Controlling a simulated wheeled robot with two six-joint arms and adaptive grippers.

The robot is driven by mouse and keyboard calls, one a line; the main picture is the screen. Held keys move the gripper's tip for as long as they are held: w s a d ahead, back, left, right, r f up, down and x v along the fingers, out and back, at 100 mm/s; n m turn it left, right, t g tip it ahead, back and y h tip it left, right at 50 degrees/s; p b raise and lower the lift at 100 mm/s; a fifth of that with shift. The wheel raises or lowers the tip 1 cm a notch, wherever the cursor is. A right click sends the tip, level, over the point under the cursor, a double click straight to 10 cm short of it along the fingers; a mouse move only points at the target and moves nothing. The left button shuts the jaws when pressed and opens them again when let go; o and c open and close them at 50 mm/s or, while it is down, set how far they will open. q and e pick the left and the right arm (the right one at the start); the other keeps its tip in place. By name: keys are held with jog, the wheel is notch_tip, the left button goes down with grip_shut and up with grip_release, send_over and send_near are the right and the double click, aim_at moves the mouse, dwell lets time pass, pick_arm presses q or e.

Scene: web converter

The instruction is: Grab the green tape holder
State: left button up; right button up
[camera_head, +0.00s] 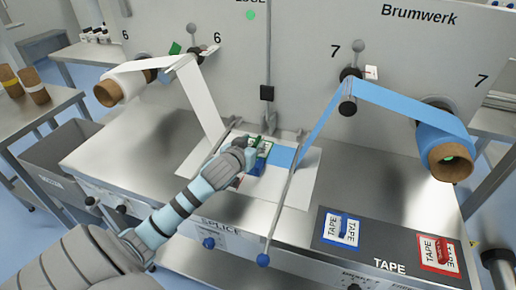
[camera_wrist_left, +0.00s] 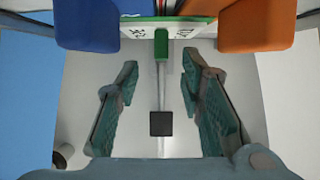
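The green tape holder (camera_head: 261,158) stands on the splice table in the head view, partly hidden by my left gripper (camera_head: 250,146). In the left wrist view, a white plate with a green edge (camera_wrist_left: 135,31) lies across the top, with a green tab (camera_wrist_left: 161,48) sticking out towards me. My left gripper (camera_wrist_left: 160,85) is open there, its two fingers apart. The tab is between and just beyond the fingertips, and I see no finger touching it. My right gripper is not in view.
A blue block (camera_wrist_left: 87,24) and an orange block (camera_wrist_left: 237,26) flank the tab. Bars (camera_head: 282,205) cross the table near the gripper. A blue tape holder (camera_head: 342,230) and a red one (camera_head: 438,252) sit on the dark tray. White and blue webs run down to the table.

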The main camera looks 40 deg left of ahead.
aim_at(258, 140)
pick_arm(q)
jog(key=b+x, duration=0.1)
jog(key=x, duration=0.3)
jog(key=shift+w+a, duration=0.1)
jog(key=shift+w, duration=0.1)
jog(key=shift+s, duration=0.1)
grip_shut()
